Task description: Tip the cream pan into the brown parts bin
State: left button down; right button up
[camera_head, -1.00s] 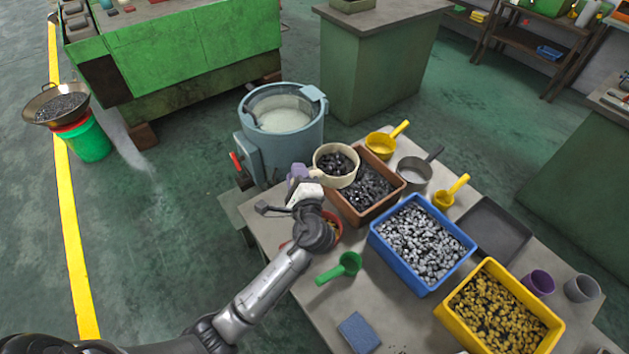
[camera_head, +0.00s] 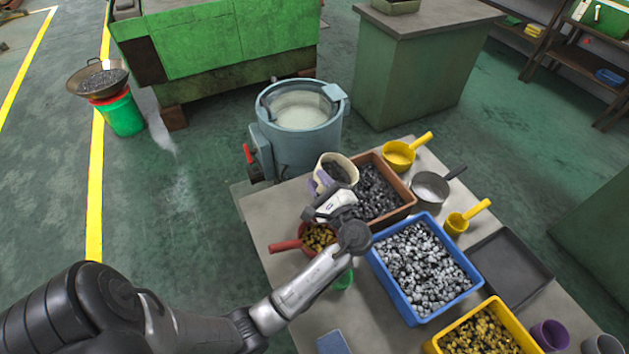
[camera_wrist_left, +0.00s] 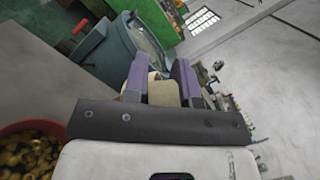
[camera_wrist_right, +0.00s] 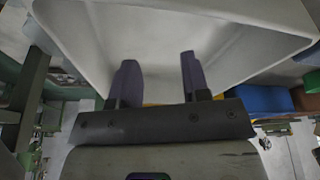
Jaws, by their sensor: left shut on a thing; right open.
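The cream pan (camera_head: 345,161) is tilted toward the right, beside and partly over the left end of the brown parts bin (camera_head: 397,217). Dark parts show inside the pan. The brown bin holds many dark parts. My left gripper (camera_head: 320,181) is shut on the pan's handle; in the left wrist view the cream handle (camera_wrist_left: 163,93) sits between its purple fingers. The pan's far side is hidden there. My right gripper (camera_wrist_right: 160,82) is open and empty, seen only in the right wrist view, with a large pale surface just beyond its fingers.
A red pan (camera_head: 287,245) with brass-coloured parts stands below the left gripper. A blue bin (camera_head: 391,288) and a yellow bin (camera_head: 519,334) stand nearby. A grey-blue drum machine (camera_head: 296,148) is behind the table's left corner. Yellow scoops and a grey pan stand behind the brown bin.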

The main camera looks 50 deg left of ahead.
pick_arm(q)
jog(key=w+d+r+m+t+p, duration=0.1)
jog(key=w+d+m+t+p, duration=0.2)
jog(key=w+m, duration=0.4)
jog(key=w+d+r+m+t+p, duration=0.1)
jog(key=w+d+m+t+p, duration=0.2)
jog(key=m, duration=0.6)
jog(key=shift+w+d+r+t+y+p, duration=0.35)
jog(key=shift+w+p, duration=0.7)
jog(key=shift+w, duration=0.8)
jog(key=shift+a+m, duration=0.1)
jog(key=shift+m, duration=0.2)
jog(key=shift+r, duration=0.1)
